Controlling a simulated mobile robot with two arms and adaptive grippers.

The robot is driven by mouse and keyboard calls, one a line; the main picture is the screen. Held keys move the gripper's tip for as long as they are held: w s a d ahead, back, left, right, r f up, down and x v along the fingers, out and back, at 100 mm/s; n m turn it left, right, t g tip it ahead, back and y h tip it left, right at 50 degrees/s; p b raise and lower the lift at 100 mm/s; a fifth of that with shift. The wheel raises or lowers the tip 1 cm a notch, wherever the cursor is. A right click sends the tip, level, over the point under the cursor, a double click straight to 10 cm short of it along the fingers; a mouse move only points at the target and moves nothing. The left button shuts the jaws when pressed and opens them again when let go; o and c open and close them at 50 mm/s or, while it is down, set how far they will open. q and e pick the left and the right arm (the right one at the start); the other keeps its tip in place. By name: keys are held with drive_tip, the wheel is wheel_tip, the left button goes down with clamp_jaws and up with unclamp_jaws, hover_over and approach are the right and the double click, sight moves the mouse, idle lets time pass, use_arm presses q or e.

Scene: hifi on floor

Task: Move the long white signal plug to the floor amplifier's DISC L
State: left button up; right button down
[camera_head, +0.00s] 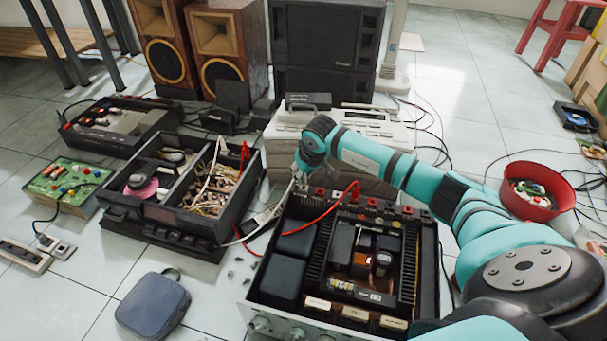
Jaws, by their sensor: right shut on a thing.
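The floor amplifier (427,262) stands open-topped at the lower centre, with capacitors and circuit parts inside. Red and pale sockets (337,195) line its far edge; their labels are too small to read, so I cannot tell which is DISC L. My right gripper (298,178) is at the far left corner of the amplifier, shut on a slim white piece that appears to be the long white signal plug (287,192). The plug's tip is hidden by the gripper, and I cannot tell whether it touches a socket. My left gripper is out of view.
A black deck with open compartments (150,215) stands left of the amplifier. A pale deck (265,130) stands behind my gripper. A red wire (320,218) crosses the amplifier. A grey pouch (153,305) and loose screws lie on the floor. A red bowl (530,207) is at right.

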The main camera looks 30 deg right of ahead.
drive_tip(key=shift+f+b, duration=0.4)
drive_tip(key=shift+f, duration=0.25)
idle(0.4)
drive_tip(key=shift+f, duration=0.2)
idle(2.7)
drive_tip(key=c, duration=1.2)
unclamp_jaws()
drive_tip(key=shift+o, duration=0.2)
drive_tip(key=w+p+v, duration=0.1)
drive_tip(key=p+v, duration=0.3)
drive_tip(key=v, duration=1.2)
drive_tip(key=shift+w+d+r+p, duration=0.2)
drive_tip(key=shift+r+p, duration=0.1)
drive_tip(key=shift+r, duration=0.35)
